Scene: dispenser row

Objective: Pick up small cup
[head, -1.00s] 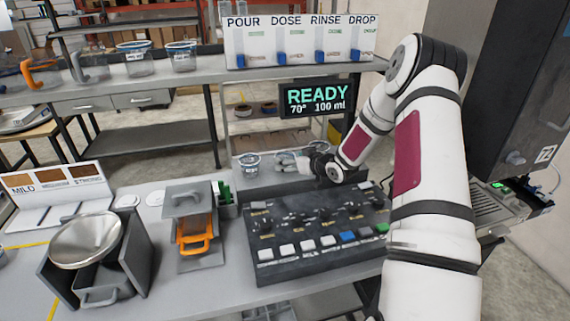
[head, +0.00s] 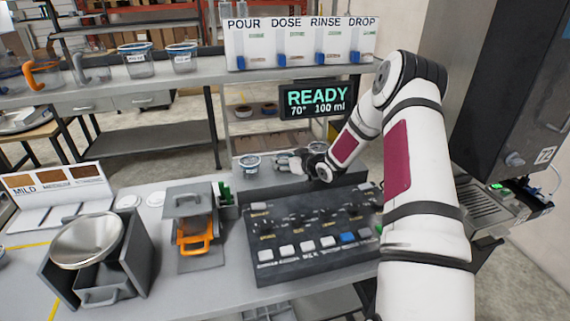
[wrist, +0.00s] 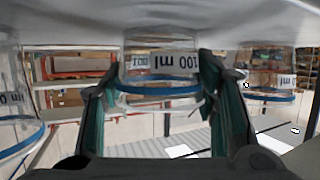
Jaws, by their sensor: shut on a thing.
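The small cup (wrist: 160,70) is clear with a blue band and a "100 ml" label, which reads upside down in the wrist view. It stands between the two fingers of my gripper (wrist: 165,108), which is shut on it. In the head view my gripper (head: 290,160) is at the low shelf behind the button panel. It hides most of the held cup there, and I cannot tell whether the cup is clear of the shelf.
Similar cups flank the held one in the wrist view, left (wrist: 15,115) and right (wrist: 270,90). One small cup (head: 250,165) stands left of my gripper in the head view. The button panel (head: 315,235) lies in front, and a READY display (head: 317,98) hangs above.

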